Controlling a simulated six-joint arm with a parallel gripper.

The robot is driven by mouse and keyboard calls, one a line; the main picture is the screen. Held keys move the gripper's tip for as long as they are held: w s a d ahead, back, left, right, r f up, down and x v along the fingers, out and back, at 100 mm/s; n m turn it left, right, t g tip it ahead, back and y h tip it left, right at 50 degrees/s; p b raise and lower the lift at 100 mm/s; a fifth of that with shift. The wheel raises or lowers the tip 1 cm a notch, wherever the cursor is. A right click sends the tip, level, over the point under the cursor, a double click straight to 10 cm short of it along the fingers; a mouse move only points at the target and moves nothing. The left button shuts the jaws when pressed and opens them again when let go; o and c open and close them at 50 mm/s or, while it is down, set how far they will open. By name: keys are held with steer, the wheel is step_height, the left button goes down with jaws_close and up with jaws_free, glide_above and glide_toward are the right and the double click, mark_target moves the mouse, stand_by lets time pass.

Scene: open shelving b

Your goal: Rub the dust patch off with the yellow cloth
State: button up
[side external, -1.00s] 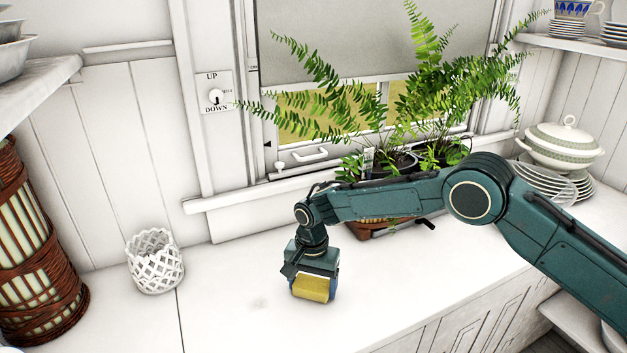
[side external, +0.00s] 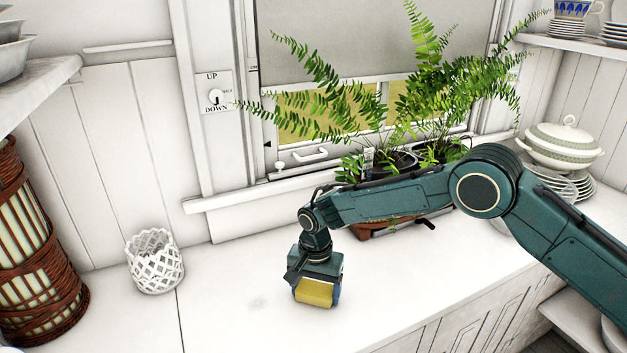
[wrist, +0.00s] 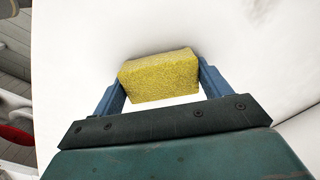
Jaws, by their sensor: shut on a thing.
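The yellow cloth (side external: 314,293), a folded block, is held at the counter beneath my wrist. In the wrist view the cloth (wrist: 160,78) sits between the two blue fingers. My gripper (side external: 318,290) is shut on it and points down; the fingers also show in the wrist view (wrist: 160,70). The cloth is at or just above the counter; I cannot tell if it touches. A faint grey dust patch (side external: 260,303) lies on the white counter, left of the cloth in the side view. Counter under the cloth is hidden.
A white lattice pot (side external: 155,262) stands to the left, with a wicker-wrapped vase (side external: 30,250) beyond it. Potted ferns (side external: 395,160) stand by the window behind my arm. Plates and a tureen (side external: 562,148) are at the right. The white counter (side external: 225,325) around the patch is clear.

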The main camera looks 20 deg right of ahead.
mark_target(273, 321)
steer(key=shift+s+a+f, duration=0.1)
steer(key=shift+a, duration=1.7)
steer(key=shift+a, duration=0.1)
steer(key=shift+a, duration=1.75)
steer(key=shift+r, duration=0.2)
steer(key=shift+a, duration=0.15)
steer(key=shift+a+f, duration=0.2)
steer(key=shift+a, duration=1.45)
steer(key=shift+s, duration=0.1)
steer(key=shift+s+r, duration=0.1)
steer(key=shift+s, duration=0.65)
